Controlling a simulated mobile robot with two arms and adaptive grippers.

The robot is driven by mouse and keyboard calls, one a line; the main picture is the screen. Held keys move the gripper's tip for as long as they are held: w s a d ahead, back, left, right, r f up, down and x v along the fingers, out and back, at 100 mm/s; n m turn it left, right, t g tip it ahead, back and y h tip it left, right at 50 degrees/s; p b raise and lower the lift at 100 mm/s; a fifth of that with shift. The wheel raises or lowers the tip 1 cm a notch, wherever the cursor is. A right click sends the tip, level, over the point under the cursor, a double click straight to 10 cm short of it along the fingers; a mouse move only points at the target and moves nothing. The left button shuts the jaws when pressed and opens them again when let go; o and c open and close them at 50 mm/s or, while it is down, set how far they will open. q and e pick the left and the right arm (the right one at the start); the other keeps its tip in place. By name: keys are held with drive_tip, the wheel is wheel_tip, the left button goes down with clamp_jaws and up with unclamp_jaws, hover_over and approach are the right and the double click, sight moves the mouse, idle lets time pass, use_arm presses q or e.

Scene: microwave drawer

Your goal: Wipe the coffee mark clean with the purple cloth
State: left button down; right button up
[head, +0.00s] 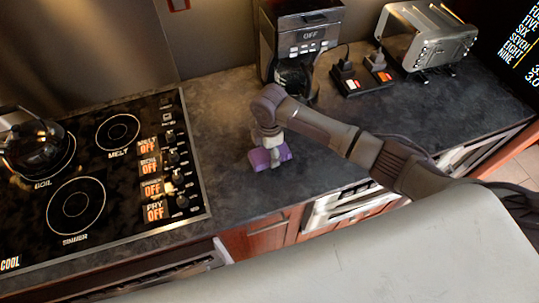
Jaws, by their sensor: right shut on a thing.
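The purple cloth (259,160) is on the dark countertop (226,120), between the stove and the coffee maker. My right gripper (270,157) points down at it from above and is shut on it, with purple showing on both sides of the fingers. My right arm reaches in from the right edge. I cannot make out the coffee mark; the gripper and cloth may cover it. My left gripper is not in view.
A black stove (105,180) with a kettle (36,145) lies to the left. A coffee maker (300,45), a socket strip (361,82) and a metal toaster (425,38) stand along the back. Open counter surrounds the cloth; drawers (268,230) are below the front edge.

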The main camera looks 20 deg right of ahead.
drive_tip(key=shift+r, duration=2.45)
